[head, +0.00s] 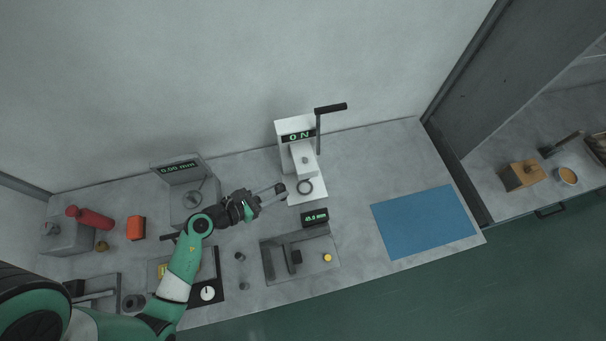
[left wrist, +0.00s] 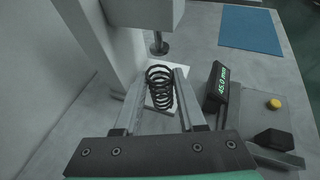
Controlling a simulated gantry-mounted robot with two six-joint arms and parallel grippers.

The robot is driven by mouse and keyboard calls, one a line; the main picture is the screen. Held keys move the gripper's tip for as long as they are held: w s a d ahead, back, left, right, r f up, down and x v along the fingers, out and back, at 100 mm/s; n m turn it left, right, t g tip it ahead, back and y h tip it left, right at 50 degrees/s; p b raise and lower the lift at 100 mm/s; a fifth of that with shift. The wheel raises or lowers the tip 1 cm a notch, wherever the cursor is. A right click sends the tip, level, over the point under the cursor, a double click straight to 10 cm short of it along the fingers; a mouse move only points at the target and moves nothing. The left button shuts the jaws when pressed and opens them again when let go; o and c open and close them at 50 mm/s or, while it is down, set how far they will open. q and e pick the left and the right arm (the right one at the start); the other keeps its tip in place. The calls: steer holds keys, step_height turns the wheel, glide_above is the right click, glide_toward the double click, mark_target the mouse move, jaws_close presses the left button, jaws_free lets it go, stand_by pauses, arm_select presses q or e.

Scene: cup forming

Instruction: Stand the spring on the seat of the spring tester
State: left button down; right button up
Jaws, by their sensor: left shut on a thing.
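My left gripper (head: 274,192) reaches in from the left, beside the spring tester. It is shut on the dark coil spring (left wrist: 160,88). In the left wrist view the spring's coils sit between the two finger bars near their tips. The spring tester (head: 297,131) is white, with a "0 N" display and a lever at its right. The plunger (left wrist: 159,44) hangs beyond the spring in the left wrist view. The gap between spring and seat cannot be judged. My right gripper is not in view.
A small display reading 45.0 mm (head: 315,217) and a grey fixture with a yellow button (head: 327,258) stand in front of the tester. A blue mat (head: 424,222) lies to the right. A gauge with a display (head: 178,170) stands left. The bench between tester and mat is clear.

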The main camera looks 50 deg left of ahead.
arm_select(q)
steer(key=x, duration=0.3)
steer(key=b+x, duration=0.1)
steer(key=x, duration=0.2)
steer(key=shift+w+f, duration=0.15)
steer(key=shift+f, duration=0.2)
steer(key=shift+f+b+x, duration=0.2)
steer(key=shift+b+x, duration=0.3)
steer(key=shift+x, duration=0.45)
steer(key=shift+f+b+x, duration=0.25)
steer(key=shift+b+x, duration=0.2)
steer(key=shift+x, duration=0.55)
steer(key=shift+s, duration=0.25)
steer(key=shift+f, duration=0.15)
steer(key=shift+c, duration=2.4)
jaws_free()
